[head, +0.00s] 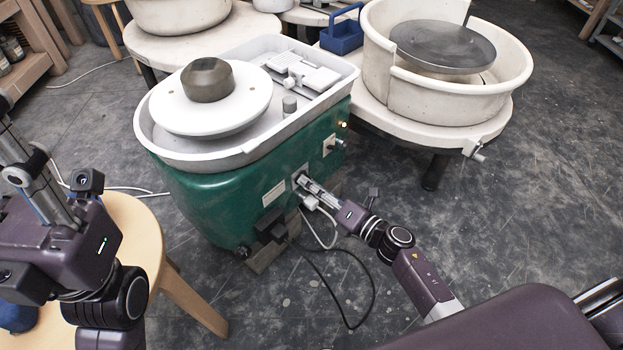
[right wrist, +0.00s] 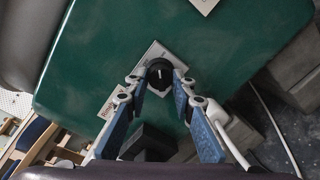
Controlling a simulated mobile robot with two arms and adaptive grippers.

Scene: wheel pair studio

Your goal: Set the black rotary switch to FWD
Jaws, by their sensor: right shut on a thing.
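The black rotary switch (right wrist: 160,72) sits on a pale plate (right wrist: 153,54) on the side of the green wheel body (head: 200,190). Its white pointer line points roughly up in the right wrist view. The plate's lettering is too small to read. My right gripper (right wrist: 160,78) has one fingertip on each side of the knob and is shut on it. In the head view the right gripper (head: 305,184) reaches the plate and hides the knob. My left gripper (head: 28,165) is at the left edge, over the wooden stool, partly cut off; its opening is unclear.
A white plug and cable (head: 322,224) and a black cable (head: 372,290) hang close below my right gripper. A wooden stool (head: 135,225) stands at left. A second wheel (head: 450,100) stands at right.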

